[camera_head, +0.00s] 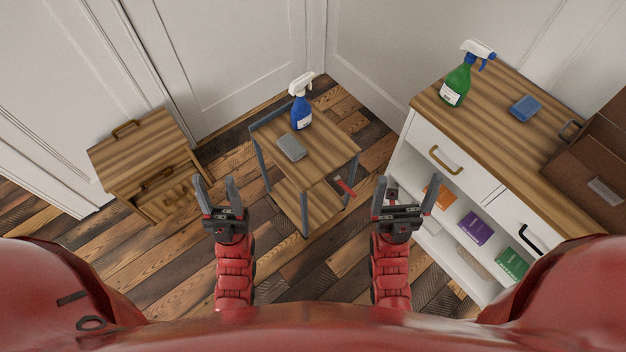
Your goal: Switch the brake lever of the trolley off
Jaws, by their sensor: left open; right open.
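The trolley (323,156) stands ahead of me near the room's corner, with a wooden top, a lower wooden shelf and grey posts. A small red lever (345,187), which looks like the brake lever, sticks out at its front right side, below the top. My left gripper (218,183) is open and empty, to the left of the trolley. My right gripper (409,183) is open and empty, to the right of the red lever and apart from it. Most of the lever's mount is hidden under the top.
A blue spray bottle (301,107) and a grey sponge (291,147) are on the trolley. A small wooden cabinet (143,146) stands left. A white cabinet (418,140) with a wooden top stands right, holding a green spray bottle (457,84), a blue sponge (525,108) and a brown box (597,165).

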